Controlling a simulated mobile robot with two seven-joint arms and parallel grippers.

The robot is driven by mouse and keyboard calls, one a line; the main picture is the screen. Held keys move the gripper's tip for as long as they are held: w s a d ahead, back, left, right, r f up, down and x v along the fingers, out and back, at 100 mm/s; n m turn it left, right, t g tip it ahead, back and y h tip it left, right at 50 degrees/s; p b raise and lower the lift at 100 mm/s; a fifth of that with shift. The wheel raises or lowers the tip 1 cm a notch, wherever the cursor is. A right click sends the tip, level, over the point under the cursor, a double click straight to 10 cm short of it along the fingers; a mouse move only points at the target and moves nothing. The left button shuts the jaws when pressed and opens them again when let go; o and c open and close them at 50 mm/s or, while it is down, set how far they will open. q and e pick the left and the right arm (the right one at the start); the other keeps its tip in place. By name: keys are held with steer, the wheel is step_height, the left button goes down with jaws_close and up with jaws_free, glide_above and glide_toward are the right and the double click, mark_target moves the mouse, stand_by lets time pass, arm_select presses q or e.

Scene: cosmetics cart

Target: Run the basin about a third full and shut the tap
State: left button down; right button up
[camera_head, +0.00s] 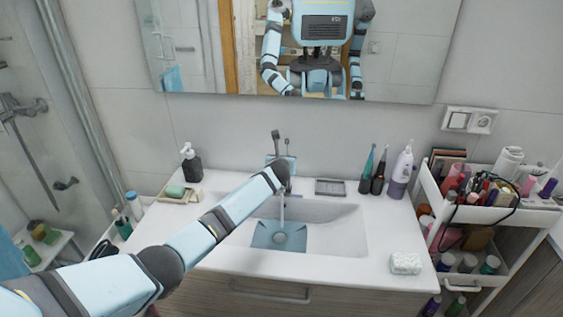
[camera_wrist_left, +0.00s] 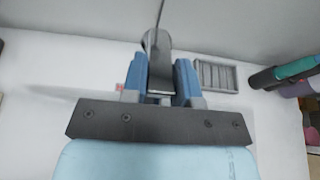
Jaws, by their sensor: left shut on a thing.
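The tap (camera_head: 276,146) stands at the back of the white basin (camera_head: 340,222), partly hidden behind my left arm. My left gripper (camera_head: 282,162) is at the tap. In the left wrist view its two blue fingers (camera_wrist_left: 160,80) are closed on the tap's grey handle (camera_wrist_left: 158,45). A thin stream of water (camera_head: 281,208) falls from the tap into the basin. A small, shallow patch of bluish water (camera_head: 264,238) covers the middle of the basin floor around the drain (camera_head: 279,238). My right gripper is not in view.
A soap dispenser (camera_head: 191,164) and a soap dish (camera_head: 180,197) stand left of the basin. A grey tray (camera_head: 330,187), toothbrushes (camera_head: 378,176) and a white-purple bottle (camera_head: 401,172) stand behind right. A white soap bar (camera_head: 405,263) lies front right. A loaded cart (camera_head: 427,190) stands at right.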

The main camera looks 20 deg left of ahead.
arm_select(q)
steer(key=c, duration=0.9)
jaws_free()
steer(key=v, duration=1.4)
steer(key=shift+w, duration=0.1)
